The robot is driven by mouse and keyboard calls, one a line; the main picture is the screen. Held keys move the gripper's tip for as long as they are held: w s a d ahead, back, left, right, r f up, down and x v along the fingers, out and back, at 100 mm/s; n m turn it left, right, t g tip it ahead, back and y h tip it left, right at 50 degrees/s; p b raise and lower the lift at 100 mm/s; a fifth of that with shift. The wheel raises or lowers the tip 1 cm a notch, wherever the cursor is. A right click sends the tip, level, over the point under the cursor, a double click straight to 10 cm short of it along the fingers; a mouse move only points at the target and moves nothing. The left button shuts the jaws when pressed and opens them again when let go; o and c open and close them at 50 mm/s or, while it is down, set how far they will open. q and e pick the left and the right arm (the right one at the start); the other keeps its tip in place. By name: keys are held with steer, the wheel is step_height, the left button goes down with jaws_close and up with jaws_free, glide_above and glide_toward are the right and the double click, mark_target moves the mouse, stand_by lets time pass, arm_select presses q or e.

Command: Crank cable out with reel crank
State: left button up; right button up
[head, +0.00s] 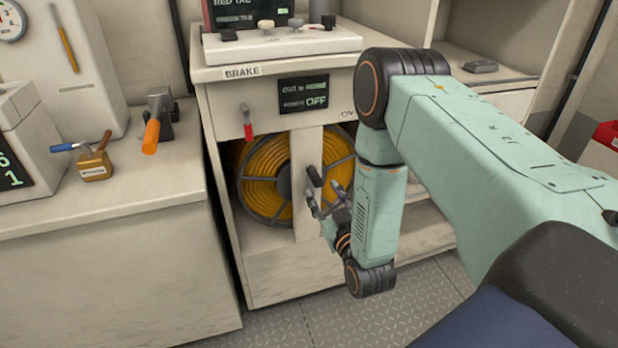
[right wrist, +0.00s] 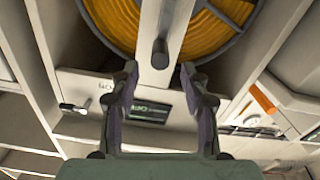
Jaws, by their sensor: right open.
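The cable reel (head: 265,165), wound with yellow-orange cable, sits in the cabinet bay behind a pale upright post (head: 305,160). A dark crank grip (head: 314,176) sticks out in front of the post. My right gripper (head: 322,203) is open just below and beside the grip. In the right wrist view the grip (right wrist: 160,53) stands just beyond my open fingertips (right wrist: 158,76), roughly centred between them, and nothing is held. The reel (right wrist: 195,30) fills the top there. The crank's arm is not clear. My left gripper is out of view.
A red-tipped lever (head: 247,123) hangs below the BRAKE label (head: 242,71). The display (head: 303,93) reads OFF on its lower line. An orange-handled tool (head: 152,132) and a small brown box (head: 95,164) are on the left counter. The floor (head: 395,310) ahead is clear.

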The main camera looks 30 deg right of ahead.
mark_target(314, 176)
steer(key=b+x, duration=0.2)
steer(key=x, duration=0.5)
steer(key=shift+f, duration=0.15)
steer(key=shift+w, duration=0.4)
steer(key=shift+s+d, duration=0.1)
steer(key=shift+c, duration=0.3)
jaws_close()
